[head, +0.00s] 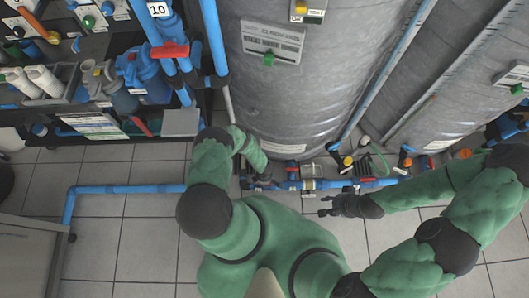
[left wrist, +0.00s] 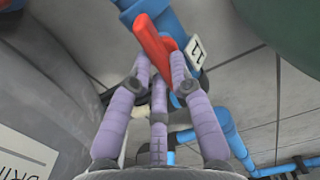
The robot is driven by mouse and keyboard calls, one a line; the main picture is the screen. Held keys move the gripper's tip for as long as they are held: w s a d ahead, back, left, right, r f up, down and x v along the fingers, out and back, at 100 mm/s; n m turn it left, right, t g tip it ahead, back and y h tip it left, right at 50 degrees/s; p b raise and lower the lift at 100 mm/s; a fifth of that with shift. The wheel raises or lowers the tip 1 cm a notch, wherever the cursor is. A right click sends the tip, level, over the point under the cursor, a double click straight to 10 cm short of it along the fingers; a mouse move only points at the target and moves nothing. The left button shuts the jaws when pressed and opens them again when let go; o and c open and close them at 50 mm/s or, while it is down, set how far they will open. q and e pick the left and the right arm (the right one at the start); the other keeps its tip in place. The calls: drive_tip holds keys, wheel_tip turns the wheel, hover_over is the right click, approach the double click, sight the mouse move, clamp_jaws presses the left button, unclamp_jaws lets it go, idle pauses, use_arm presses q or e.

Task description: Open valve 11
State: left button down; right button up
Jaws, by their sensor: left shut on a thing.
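The red lever handle of valve 11 (left wrist: 152,45) shows in the left wrist view at top centre, beside a white tag marked 11 (left wrist: 194,52). My left gripper (left wrist: 160,75) is shut on this handle, with its purple fingers on both sides of it. In the head view my left gripper (head: 264,181) is low at the foot of the large grey tank, by the blue floor pipe, and the handle is hidden there. My right gripper (head: 324,205) is open and empty, just in front of the floor pipe.
The blue floor pipe (head: 375,183) runs along the foot of the grey tanks (head: 290,85). Another red-handled valve (head: 170,50) marked 10 is at upper left, next to a dark shelf rack (head: 75,137) of parts. The tiled floor is clear at left.

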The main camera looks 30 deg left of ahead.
use_arm(q)
drive_tip(key=shift+n, duration=0.6)
drive_tip(key=shift+s, duration=0.1)
drive_tip(key=c, duration=1.1)
unclamp_jaws()
drive_tip(key=shift+r, duration=5.95)
